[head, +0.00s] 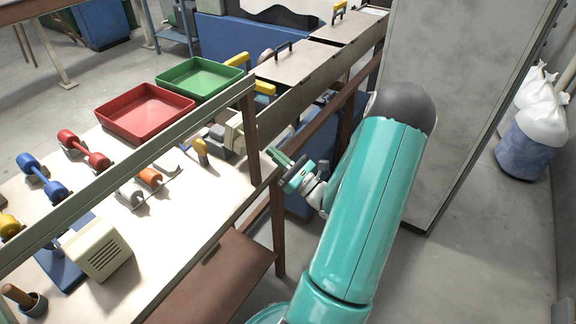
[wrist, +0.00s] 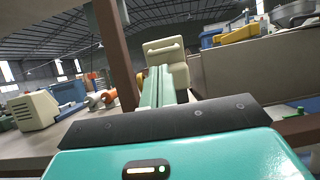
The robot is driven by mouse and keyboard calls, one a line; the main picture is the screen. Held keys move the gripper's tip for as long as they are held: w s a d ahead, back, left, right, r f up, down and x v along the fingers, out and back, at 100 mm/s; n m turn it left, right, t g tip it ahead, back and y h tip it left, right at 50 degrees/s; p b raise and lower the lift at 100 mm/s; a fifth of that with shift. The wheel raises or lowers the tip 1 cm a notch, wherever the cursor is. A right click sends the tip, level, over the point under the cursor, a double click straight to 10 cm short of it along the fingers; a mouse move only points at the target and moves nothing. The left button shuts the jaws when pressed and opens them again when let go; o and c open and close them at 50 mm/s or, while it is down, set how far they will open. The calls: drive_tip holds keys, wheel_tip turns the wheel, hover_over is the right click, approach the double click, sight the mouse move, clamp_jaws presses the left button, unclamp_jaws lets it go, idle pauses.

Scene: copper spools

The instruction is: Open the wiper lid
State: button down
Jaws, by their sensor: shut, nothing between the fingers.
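A long grey-brown trough (head: 315,80) runs from the bench toward the back, with flat lids on top. The nearer lid (head: 291,63) has a black handle (head: 283,48) and lies flat. A farther lid (head: 349,27) has a yellow handle (head: 338,10). I cannot tell which one is the wiper lid. My gripper (head: 274,154) is below and in front of the trough, beside the bench post, apart from the lids. In the wrist view its fingers (wrist: 157,86) are together and empty, pointing toward a small beige box (wrist: 168,62).
The bench (head: 150,260) holds a red tray (head: 145,115), a green tray (head: 200,78), several coloured spools and a beige box (head: 97,248). A brown post (head: 278,225) and a rail stand close to my gripper. A tall grey cabinet (head: 470,100) is at right.

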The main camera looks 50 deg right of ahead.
drive_tip(key=x, duration=0.6)
drive_tip(key=shift+r, duration=0.15)
drive_tip(key=shift+w+a+r+g, duration=0.1)
drive_tip(key=shift+w+r+g, duration=0.25)
drive_tip(key=shift+r+g, duration=0.3)
drive_tip(key=shift+f, duration=0.1)
